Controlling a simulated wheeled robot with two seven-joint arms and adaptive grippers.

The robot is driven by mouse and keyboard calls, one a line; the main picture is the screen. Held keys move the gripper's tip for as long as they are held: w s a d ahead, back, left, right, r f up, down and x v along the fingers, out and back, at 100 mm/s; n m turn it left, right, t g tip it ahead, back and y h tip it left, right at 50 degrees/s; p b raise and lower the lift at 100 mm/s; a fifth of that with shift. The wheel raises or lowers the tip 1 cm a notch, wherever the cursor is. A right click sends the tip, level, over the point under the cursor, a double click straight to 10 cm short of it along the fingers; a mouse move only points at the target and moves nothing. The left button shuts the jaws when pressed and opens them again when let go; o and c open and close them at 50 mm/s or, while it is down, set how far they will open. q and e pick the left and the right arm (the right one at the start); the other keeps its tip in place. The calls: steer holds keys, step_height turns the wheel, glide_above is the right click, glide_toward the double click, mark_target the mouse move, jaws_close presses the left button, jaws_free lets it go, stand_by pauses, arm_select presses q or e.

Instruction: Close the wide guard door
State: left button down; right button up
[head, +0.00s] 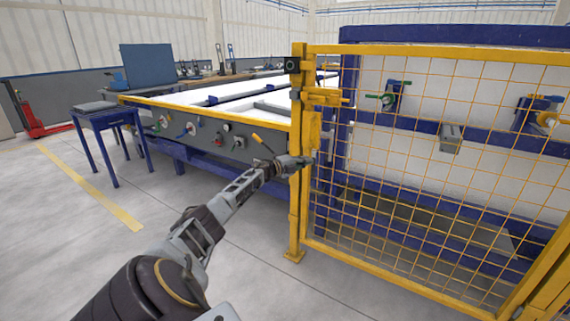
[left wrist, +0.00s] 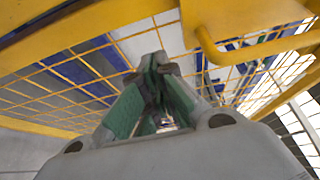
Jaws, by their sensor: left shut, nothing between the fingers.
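The wide guard door (head: 430,145) is a yellow frame with wire mesh at the right of the head view. Its left edge stands close beside a yellow post (head: 297,215); I cannot tell whether it is fully latched. A yellow handle and latch plate (head: 312,130) sit on that edge. My left gripper (head: 306,161) is shut and empty, just below the handle by the door's edge; contact is unclear. In the left wrist view its green-padded fingers (left wrist: 155,65) point at the mesh, with the yellow handle (left wrist: 205,45) to their right. My right gripper is not seen.
A blue-framed work table (head: 200,135) with knobs on its front stands left of the post. A small blue side table (head: 105,120) is further left. Behind the mesh is a blue rack (head: 400,125) with clamps. The grey floor at front left is clear.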

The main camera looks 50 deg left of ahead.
arm_select(q)
steer(key=s+a+p, duration=0.2)
steer(key=s+a, duration=0.2)
steer(key=s, duration=0.4)
steer(key=shift+s+r+p, duration=0.15)
steer(key=shift+s+p, duration=0.05)
steer(key=shift+p, duration=0.15)
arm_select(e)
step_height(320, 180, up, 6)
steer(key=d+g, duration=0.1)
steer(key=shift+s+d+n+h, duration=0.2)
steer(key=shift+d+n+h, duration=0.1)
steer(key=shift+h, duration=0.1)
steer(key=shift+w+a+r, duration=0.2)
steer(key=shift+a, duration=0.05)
